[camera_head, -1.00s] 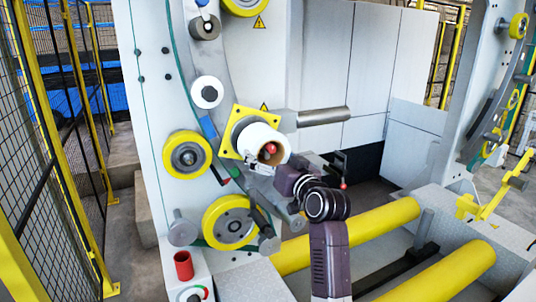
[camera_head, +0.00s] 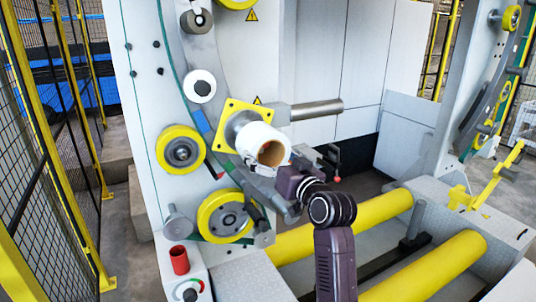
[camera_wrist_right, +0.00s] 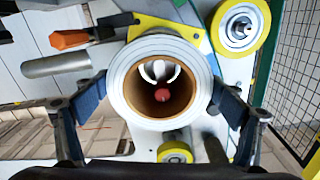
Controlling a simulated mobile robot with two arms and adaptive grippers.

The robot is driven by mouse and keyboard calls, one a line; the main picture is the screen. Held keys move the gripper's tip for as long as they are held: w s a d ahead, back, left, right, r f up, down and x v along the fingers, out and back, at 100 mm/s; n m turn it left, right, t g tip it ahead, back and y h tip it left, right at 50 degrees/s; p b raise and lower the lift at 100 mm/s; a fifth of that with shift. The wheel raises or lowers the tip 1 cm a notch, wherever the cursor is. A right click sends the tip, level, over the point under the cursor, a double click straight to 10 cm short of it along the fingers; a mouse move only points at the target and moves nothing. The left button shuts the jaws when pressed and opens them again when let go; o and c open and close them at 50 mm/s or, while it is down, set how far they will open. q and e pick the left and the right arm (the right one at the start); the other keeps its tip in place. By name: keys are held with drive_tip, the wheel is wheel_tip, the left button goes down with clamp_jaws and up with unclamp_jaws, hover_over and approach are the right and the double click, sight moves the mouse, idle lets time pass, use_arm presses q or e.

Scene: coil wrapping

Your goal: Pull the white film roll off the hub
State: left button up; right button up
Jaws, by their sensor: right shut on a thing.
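The white film roll (camera_head: 258,137) has a brown cardboard core and sits in front of the square yellow plate (camera_head: 232,108) on the machine's face. In the right wrist view the roll (camera_wrist_right: 122,82) faces me end-on, with the hub's red knob (camera_wrist_right: 162,95) deep inside the core. My right gripper (camera_wrist_right: 158,103) has a blue-padded finger on each side of the roll and is shut on it. In the head view the gripper (camera_head: 270,168) is partly hidden at the roll's lower side. I cannot tell how much of the hub is still inside the core. My left gripper is not in view.
A grey metal bar (camera_head: 318,110) sticks out right of the plate. Yellow-rimmed wheels (camera_head: 181,152) sit left of and below the roll. Thick yellow rollers (camera_head: 440,268) lie low at the right. Yellow mesh fencing lines the left.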

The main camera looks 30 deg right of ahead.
drive_tip(key=s+p, duration=0.1)
drive_tip(key=s, duration=0.9)
drive_tip(key=shift+a+r, duration=0.25)
drive_tip(key=shift+a, duration=0.05)
idle(1.4)
idle(0.4)
